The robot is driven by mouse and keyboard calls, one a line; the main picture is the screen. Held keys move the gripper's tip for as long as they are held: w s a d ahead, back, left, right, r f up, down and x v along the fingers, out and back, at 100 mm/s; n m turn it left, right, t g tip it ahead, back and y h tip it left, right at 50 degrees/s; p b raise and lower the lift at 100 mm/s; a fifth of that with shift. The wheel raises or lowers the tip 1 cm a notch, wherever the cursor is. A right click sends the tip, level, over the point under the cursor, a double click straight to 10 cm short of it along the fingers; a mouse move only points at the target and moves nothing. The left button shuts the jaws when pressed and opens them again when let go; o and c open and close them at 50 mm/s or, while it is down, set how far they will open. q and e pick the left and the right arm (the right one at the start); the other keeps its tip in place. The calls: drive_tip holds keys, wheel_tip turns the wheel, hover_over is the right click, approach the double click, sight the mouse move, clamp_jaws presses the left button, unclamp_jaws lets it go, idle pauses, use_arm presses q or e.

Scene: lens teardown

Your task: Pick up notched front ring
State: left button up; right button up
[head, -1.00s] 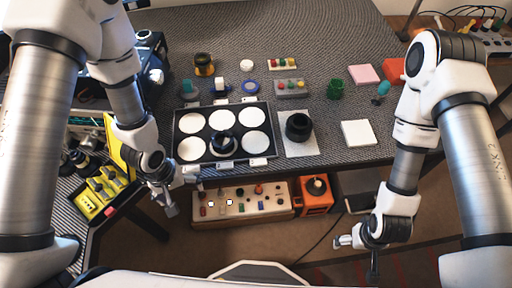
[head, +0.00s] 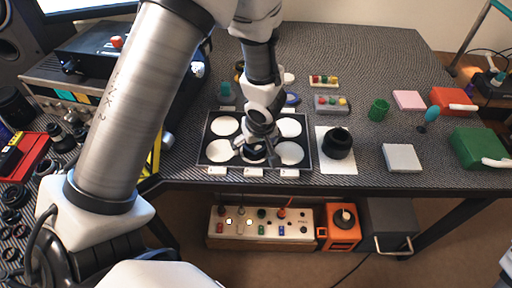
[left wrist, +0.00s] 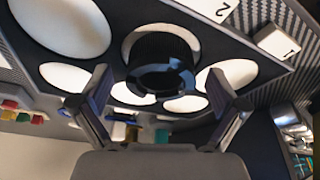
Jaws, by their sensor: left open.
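The notched front ring (left wrist: 160,62) is a black ring with notches in its rim. It sits on a white disc in the dark tray (head: 203,160). In the head view my left gripper (head: 257,150) is over the front middle of the tray and hides most of the ring. In the left wrist view my left gripper (left wrist: 158,85) is open, one finger on each side in the picture, with the ring between and beyond the fingertips. I cannot tell whether the fingers touch it.
A black lens body (head: 337,142) stands on a white sheet right of the tray. A white block (head: 401,157), green cup (head: 379,109) and green box (head: 478,147) lie further right. Other white discs surround the ring in the tray. The front right tabletop is partly clear.

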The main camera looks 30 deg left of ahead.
use_arm(q)
drive_tip(key=c, duration=1.1)
drive_tip(key=shift+r, duration=0.1)
